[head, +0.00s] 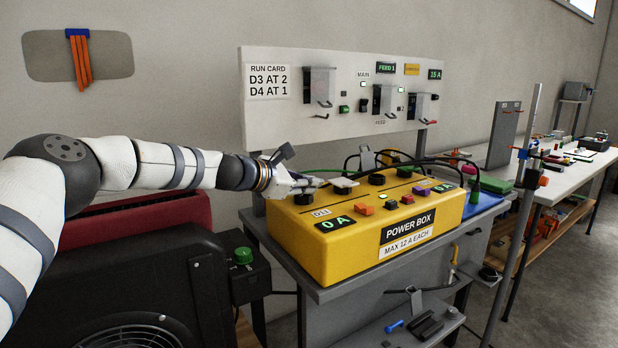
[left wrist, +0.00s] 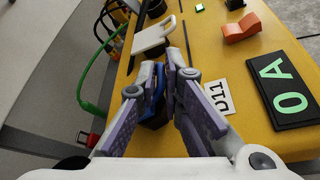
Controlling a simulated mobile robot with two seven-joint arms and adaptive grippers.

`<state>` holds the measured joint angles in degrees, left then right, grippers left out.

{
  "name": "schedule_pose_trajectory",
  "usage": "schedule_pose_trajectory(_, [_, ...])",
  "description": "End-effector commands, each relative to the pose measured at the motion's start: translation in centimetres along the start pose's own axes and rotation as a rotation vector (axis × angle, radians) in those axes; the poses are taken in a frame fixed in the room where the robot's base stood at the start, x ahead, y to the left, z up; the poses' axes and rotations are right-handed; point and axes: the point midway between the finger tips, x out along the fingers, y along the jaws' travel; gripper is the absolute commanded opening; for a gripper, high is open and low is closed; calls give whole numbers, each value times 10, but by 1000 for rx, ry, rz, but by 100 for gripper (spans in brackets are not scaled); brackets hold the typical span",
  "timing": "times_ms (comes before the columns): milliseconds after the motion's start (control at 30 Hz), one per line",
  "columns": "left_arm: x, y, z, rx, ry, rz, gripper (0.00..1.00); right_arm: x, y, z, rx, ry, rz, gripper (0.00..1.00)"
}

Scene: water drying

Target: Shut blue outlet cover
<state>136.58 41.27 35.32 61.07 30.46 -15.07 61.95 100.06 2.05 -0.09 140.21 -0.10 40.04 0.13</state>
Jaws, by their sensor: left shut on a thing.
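The yellow power box (head: 345,240) stands on a grey bench. My left gripper (head: 308,185) reaches in from the left to its back left corner, beside the D11 label (left wrist: 218,97). In the left wrist view the fingers (left wrist: 161,70) are closed on the blue outlet cover (left wrist: 156,92), over a dark block at the box's edge. The fingers hide most of the cover, so its angle is unclear. In the head view I cannot make the cover out behind the gripper. My right gripper is not in view.
A white cover (left wrist: 153,38) lies just beyond the fingers. A green cable (left wrist: 95,75) and black cables run behind the box. An orange switch (head: 364,208) and a 0 A display (head: 335,223) are close by. A panel (head: 340,95) stands behind.

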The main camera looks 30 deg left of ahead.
Motion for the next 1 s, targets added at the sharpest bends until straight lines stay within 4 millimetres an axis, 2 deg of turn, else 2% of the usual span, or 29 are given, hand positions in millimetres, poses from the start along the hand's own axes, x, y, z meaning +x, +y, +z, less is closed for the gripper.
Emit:
schedule_pose_trajectory(33, [5, -10, -7, -8, 6, -17, 0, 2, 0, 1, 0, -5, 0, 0])
schedule_pose_trajectory(233, [7, -16, -13, -9, 7, -19, 0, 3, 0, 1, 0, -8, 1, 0])
schedule_pose_trajectory(967, [9, -19, -16, -10, 7, -17, 0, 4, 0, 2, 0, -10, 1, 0])
schedule_pose_trajectory(1000, [9, -19, -16, -10, 7, -16, 17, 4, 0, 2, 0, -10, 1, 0])
